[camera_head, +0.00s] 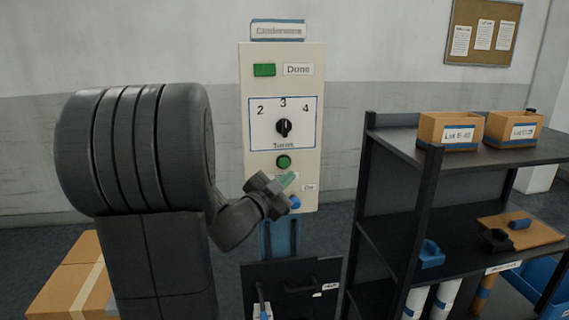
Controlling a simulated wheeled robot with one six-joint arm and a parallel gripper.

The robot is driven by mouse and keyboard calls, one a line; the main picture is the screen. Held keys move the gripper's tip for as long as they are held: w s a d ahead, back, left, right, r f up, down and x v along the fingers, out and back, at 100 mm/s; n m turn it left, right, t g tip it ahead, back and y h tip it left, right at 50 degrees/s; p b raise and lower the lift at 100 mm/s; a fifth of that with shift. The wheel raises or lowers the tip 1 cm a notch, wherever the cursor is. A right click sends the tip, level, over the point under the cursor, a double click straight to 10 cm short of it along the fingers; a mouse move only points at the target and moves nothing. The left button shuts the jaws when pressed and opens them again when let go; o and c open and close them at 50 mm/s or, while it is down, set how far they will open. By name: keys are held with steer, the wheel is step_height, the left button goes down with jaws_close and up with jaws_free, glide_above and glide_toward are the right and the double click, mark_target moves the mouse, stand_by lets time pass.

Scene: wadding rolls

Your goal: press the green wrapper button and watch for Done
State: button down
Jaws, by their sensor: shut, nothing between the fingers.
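The cream control panel (248,120) stands upright against the wall. Its round green button (283,162) shows in full below the dial. A green rectangular lamp (264,70) sits at the top beside the "Done" label (298,69); I cannot tell for sure whether it is lit. My gripper (287,190) is shut and empty, in front of the panel's lower part, just below the green button in the picture. It does not cover the button, and contact is not visible. A greenish piece shows at the gripper's tip. My gripper partly hides the panel's lower labels.
The dial (283,127) points up near 3. A dark shelf (395,139) on the right bears two labelled bins (450,131), a blue holder (431,255) and standing rolls (445,297). Cardboard boxes (65,285) stand at lower left, behind my arm.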

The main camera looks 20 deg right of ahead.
mark_target(284, 163)
steer(key=shift+w+d, duration=0.2)
steer(key=shift+w, duration=0.6)
steer(key=shift+w+d, duration=0.2)
steer(key=shift+w, duration=0.6)
steer(key=shift+w+d, duration=0.2)
steer(key=shift+w, duration=0.6)
steer(key=shift+w, duration=0.1)
steer(key=shift+w+d, duration=0.1)
steer(key=shift+w, duration=0.2)
